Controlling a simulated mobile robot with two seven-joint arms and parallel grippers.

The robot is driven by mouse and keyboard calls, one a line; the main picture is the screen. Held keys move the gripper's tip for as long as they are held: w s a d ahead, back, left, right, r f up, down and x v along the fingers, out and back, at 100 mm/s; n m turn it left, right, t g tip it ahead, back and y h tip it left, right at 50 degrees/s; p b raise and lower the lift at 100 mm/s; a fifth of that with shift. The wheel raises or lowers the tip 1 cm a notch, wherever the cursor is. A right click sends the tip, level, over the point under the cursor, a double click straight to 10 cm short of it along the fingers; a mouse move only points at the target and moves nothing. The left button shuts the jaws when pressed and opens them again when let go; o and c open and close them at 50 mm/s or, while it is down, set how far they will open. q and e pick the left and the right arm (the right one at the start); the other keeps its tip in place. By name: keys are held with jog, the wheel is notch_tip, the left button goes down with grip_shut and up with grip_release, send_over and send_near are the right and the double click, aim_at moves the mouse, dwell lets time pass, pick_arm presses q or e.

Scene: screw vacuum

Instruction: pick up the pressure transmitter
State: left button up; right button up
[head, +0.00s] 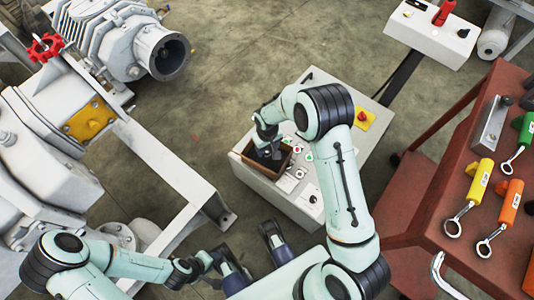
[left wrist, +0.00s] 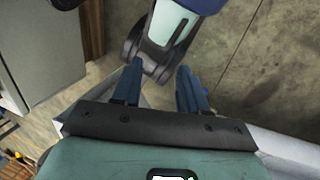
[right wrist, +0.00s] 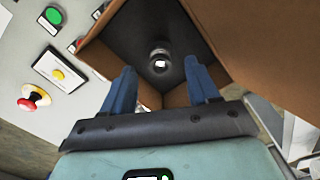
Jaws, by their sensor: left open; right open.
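The pressure transmitter appears to be the small dark round part with a pale, shiny top (right wrist: 160,62) inside an open brown box (right wrist: 108,64). In the head view the box (head: 287,158) sits on a light control cabinet, and my right gripper (head: 268,150) points down into it, largely hiding the contents. In the right wrist view my right gripper (right wrist: 162,84) is open, its blue fingers either side of the transmitter in the picture; the remaining gap in depth is unclear. My left gripper (left wrist: 157,84) is open and empty, low over the floor.
The control cabinet (head: 310,185) carries several buttons and a red-and-yellow emergency stop (head: 363,116). A red-brown cart (head: 440,205) with yellow, orange and green tools stands at the right. Large grey pump machinery (head: 55,110) stands at the left. Floor (head: 240,50) is clear at the back.

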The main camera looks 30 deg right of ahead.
aim_at(267, 152)
notch_tip(267, 152, down, 3)
jog(key=shift+f, duration=0.1)
grip_shut()
jog(key=shift+r, duration=0.2)
